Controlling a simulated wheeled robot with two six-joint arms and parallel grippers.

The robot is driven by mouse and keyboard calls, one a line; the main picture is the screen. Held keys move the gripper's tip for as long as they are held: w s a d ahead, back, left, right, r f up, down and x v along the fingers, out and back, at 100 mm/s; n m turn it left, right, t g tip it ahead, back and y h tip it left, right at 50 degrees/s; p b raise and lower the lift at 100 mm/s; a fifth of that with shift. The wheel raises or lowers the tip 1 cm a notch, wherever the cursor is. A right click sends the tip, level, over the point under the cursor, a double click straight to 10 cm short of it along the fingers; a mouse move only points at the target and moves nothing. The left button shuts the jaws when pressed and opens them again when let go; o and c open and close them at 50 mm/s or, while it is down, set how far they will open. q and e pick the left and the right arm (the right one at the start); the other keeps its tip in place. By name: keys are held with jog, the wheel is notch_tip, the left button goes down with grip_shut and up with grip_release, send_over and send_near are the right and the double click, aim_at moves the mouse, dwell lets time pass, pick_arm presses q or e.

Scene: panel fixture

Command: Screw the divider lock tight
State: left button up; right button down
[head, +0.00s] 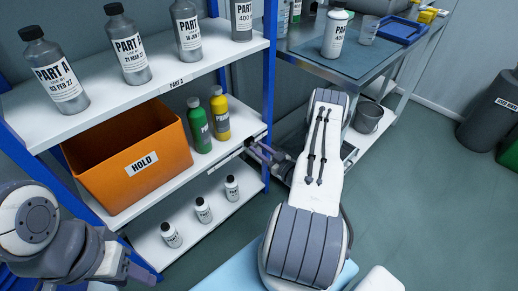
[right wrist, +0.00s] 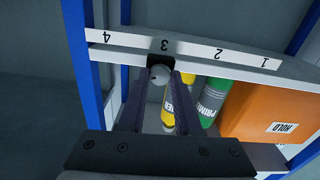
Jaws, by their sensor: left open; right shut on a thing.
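The divider lock shows as a round grey knob (right wrist: 160,74) on a black block at the shelf's front edge, beside the number 3 in the right wrist view. My right gripper (right wrist: 160,88) is shut on the knob, one finger on each side. In the head view my right gripper (head: 258,152) is at the right end of the middle shelf's front edge, and the knob is hidden there. The divider itself cannot be made out. My left gripper (head: 138,271) is open and empty at the lower left, in front of the rack.
The middle shelf (head: 225,150) holds an orange HOLD bin (head: 140,185), a green bottle (head: 199,128) and a yellow bottle (head: 220,113). A numbered strip (right wrist: 218,55) runs along its edge. Blue rack posts (head: 268,60) stand close by. A metal bench (head: 300,45) is at the back right.

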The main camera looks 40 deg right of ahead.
jog(key=shift+m, duration=1.5)
jog(key=c, duration=0.6)
grip_release()
jog(key=shift+s, duration=0.1)
jog(key=s+p, duration=0.1)
jog(key=s, duration=0.9)
jog(key=shift+s+d+p, duration=0.2)
jog(key=shift+d+p, duration=0.2)
jog(key=shift+d, duration=0.05)
jog(key=shift+d, duration=0.1)
